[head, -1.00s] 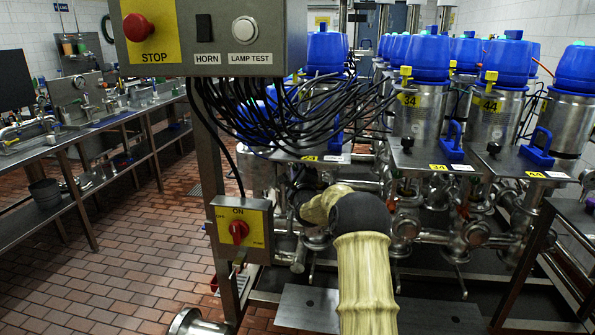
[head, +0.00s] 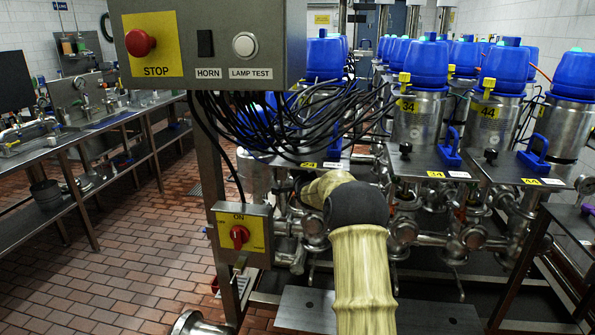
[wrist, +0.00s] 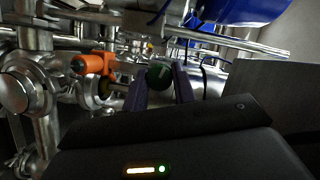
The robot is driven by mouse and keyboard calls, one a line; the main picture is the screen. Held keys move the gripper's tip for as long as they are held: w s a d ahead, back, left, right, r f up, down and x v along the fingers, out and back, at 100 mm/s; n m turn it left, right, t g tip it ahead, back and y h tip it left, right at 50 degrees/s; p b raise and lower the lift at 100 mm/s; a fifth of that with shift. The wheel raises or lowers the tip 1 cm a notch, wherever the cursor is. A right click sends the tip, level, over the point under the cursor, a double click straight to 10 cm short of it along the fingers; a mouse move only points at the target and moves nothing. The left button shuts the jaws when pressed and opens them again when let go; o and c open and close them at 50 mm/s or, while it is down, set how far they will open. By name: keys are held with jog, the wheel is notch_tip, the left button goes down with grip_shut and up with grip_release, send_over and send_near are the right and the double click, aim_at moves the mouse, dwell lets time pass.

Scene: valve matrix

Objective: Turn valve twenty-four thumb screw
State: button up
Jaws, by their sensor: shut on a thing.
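In the wrist view a dark green round knob (wrist: 159,73), which looks like the thumb screw, sits between the two fingertips of my gripper (wrist: 160,84). The fingers are shut on it, one on each side. In the head view my cream arm reaches in under the front plate among the pipes, and my gripper and the knob are hidden there. A plate with a yellow tag (head: 308,165) lies just above my arm, its number too small to read. The valves to its right are marked 34 (head: 419,110) and 44 (head: 493,105).
An orange handle (wrist: 94,63) and steel pipes are close to the left of my fingers in the wrist view. Black cables (head: 300,125) hang over the plate. A switch box (head: 240,235) stands left of my arm. The tiled floor (head: 120,260) is open at left.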

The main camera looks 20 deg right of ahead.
jog(key=shift+n+g, duration=0.5)
jog(key=shift+n, duration=0.3)
jog(key=shift+f, duration=0.1)
jog(key=o, duration=1)
jog(key=shift+s, duration=0.1)
jog(key=v, duration=0.5)
jog(key=f+b+v, duration=0.1)
jog(key=v, duration=0.5)
jog(key=f+b+v, duration=0.1)
jog(key=v, duration=0.4)
jog(key=shift+s+a+f, duration=0.2)
jog(key=shift+s+a, duration=0.25)
